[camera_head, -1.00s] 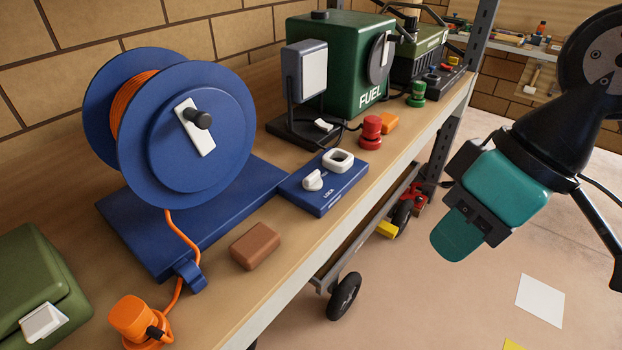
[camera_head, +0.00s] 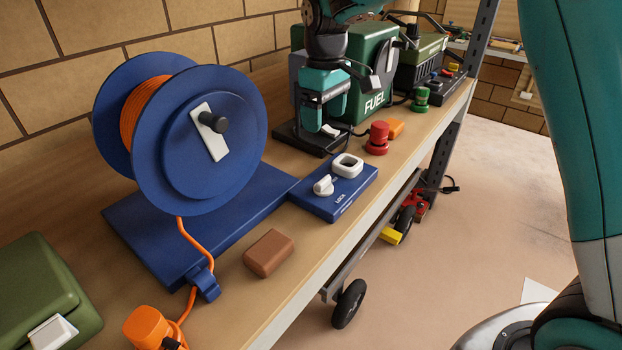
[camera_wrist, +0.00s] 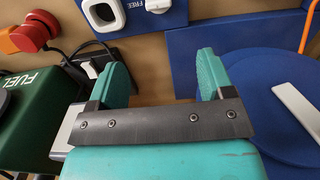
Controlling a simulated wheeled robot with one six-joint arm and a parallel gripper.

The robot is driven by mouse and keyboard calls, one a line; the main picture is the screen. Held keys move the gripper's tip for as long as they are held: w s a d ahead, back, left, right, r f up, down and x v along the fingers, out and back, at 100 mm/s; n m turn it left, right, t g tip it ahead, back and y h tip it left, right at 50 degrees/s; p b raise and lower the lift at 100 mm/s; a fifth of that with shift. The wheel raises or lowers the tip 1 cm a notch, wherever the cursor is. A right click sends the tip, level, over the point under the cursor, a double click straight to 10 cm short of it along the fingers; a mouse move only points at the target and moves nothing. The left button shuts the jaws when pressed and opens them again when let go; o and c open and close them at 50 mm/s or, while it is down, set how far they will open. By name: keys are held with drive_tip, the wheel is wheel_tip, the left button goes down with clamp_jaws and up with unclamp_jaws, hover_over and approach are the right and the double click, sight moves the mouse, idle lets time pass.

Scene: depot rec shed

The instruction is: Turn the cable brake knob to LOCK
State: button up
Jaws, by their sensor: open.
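The cable brake knob (camera_head: 323,185) is small and white, on a blue panel (camera_head: 353,190) at the shelf's front edge. The word LOCK is printed on the panel in front of the knob. In the wrist view the knob (camera_wrist: 158,5) is partly cut off at the top edge, with FREE printed beside it. I cannot tell exactly where the knob points. My gripper (camera_head: 322,118) hangs behind the panel, apart from the knob and in front of the green fuel can. In the wrist view my gripper (camera_wrist: 165,75) is open, with nothing between its fingers.
A white square ring (camera_head: 347,165) stands on the panel beside the knob. The blue cable reel (camera_head: 240,150) is left. A red button (camera_head: 377,136) and green fuel can (camera_head: 375,60) are near the gripper. A brown block (camera_head: 269,253) lies in front. Bare shelf surrounds the block.

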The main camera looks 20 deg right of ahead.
sight(324, 180)
drive_tip(key=f+p, duration=0.1)
drive_tip(key=f, duration=0.7)
drive_tip(key=f+p, duration=0.2)
drive_tip(key=f, duration=0.6)
drive_tip(key=shift+s+d+f, duration=0.1)
drive_tip(key=shift+d+f, duration=0.05)
drive_tip(key=shift+d, duration=0.05)
drive_tip(key=c, duration=0.9)
drive_tip(key=shift+a, duration=0.15)
